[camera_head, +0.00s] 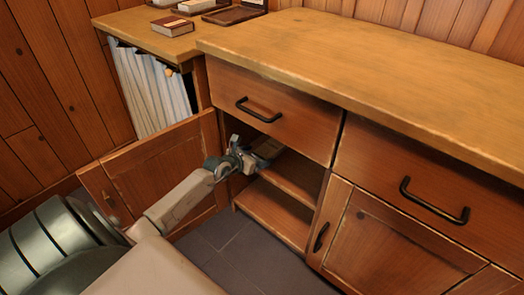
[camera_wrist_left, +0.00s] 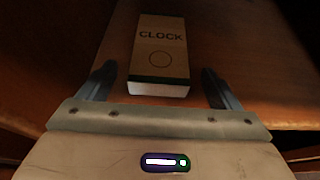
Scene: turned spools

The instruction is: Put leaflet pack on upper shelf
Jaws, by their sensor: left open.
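A tan box with dark ends and the word CLOCK (camera_wrist_left: 160,45), which I take to be the leaflet pack, lies flat on a brown wooden surface in the left wrist view. My left gripper (camera_wrist_left: 158,72) is open, with its fingers on either side of the box's near end and gaps between. In the head view my left gripper (camera_head: 250,157) reaches into the open cabinet, at the upper shelf (camera_head: 292,178). A tan piece beyond it (camera_head: 269,147) looks like the same box, partly hidden. My right gripper is not in view.
The open cabinet door (camera_head: 160,170) stands left of my arm. A shut drawer (camera_head: 275,108) is just above the opening. The lower shelf (camera_head: 272,212) looks empty. Books (camera_head: 172,26) and a tray (camera_head: 235,14) lie on the left worktop; the long counter (camera_head: 370,65) is clear.

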